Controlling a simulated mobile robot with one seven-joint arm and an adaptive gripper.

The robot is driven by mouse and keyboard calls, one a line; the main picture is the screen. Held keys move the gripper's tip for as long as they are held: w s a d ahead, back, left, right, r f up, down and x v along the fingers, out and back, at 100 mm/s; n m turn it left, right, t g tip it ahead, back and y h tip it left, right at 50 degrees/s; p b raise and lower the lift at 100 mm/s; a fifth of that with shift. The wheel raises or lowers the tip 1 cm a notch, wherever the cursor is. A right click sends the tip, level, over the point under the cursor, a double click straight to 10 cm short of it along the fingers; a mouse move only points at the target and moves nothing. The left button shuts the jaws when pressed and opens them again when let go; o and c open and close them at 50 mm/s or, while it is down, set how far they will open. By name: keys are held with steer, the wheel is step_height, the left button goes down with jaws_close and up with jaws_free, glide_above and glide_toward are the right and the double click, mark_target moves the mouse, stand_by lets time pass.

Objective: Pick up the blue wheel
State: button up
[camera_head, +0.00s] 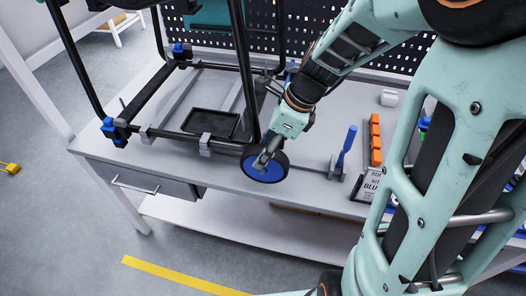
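The blue wheel (268,174) has a blue disc and a dark rim. It shows face-on at the front edge of the grey workbench (222,171), near the foot of a black upright. My gripper (262,160) reaches down from the upper right, and its fingers overlap the upper middle of the wheel. The fingers hide part of the disc. I cannot tell whether they are closed on the wheel or only in front of it, nor whether the wheel rests on the bench.
A black frame (244,75) with blue corner pieces stands on the bench at left, with a black tray (210,123) inside it. Right of the wheel are a blue-handled upright piece (347,146), orange blocks (375,140) and a label card (371,184). A perforated panel (300,20) stands behind.

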jaws_close()
steer(key=shift+w+r+p, duration=0.1)
steer(key=shift+r+p, duration=0.35)
steer(key=shift+p, duration=0.1)
stand_by(0.5)
